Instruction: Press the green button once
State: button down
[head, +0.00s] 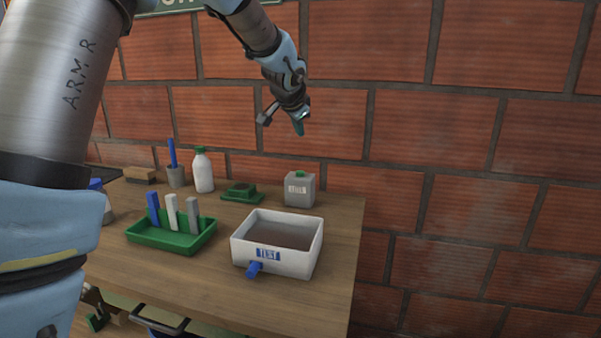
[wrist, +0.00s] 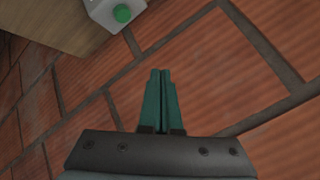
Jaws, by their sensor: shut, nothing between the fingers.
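The green button (head: 300,173) is a small round cap on top of a grey box (head: 299,190) with a label on its front. The box stands at the back right of the wooden table. In the wrist view the green button (wrist: 122,13) shows near the top edge, left of centre, on the pale box (wrist: 103,12), which is partly cut off. My gripper (head: 299,128) is above the box in the head view, with clear air between them. Its teal fingers (wrist: 160,100) are together and empty, pointing toward the brick wall in the wrist view.
A white basin (head: 317,245) with a blue tap stands in front of the box. A green tray (head: 165,238) with upright blocks, a white bottle (head: 203,172), a green pad (head: 242,192) and a grey cup (head: 176,177) stand to the left. A brick wall (head: 430,135) rises behind.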

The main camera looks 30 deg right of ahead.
aim_at(298, 174)
notch_tip(298, 174, down, 9)
jog(key=b, duration=0.7)
jog(key=shift+b, duration=0.3)
dwell(1.6)
jog(key=shift+f+b, duration=0.35)
jog(key=shift+f+b, duration=0.55)
dwell(0.7)
jog(key=shift+a, duration=0.1)
jog(key=shift+r+p, duration=0.85)
jog(key=shift+r, duration=0.15)
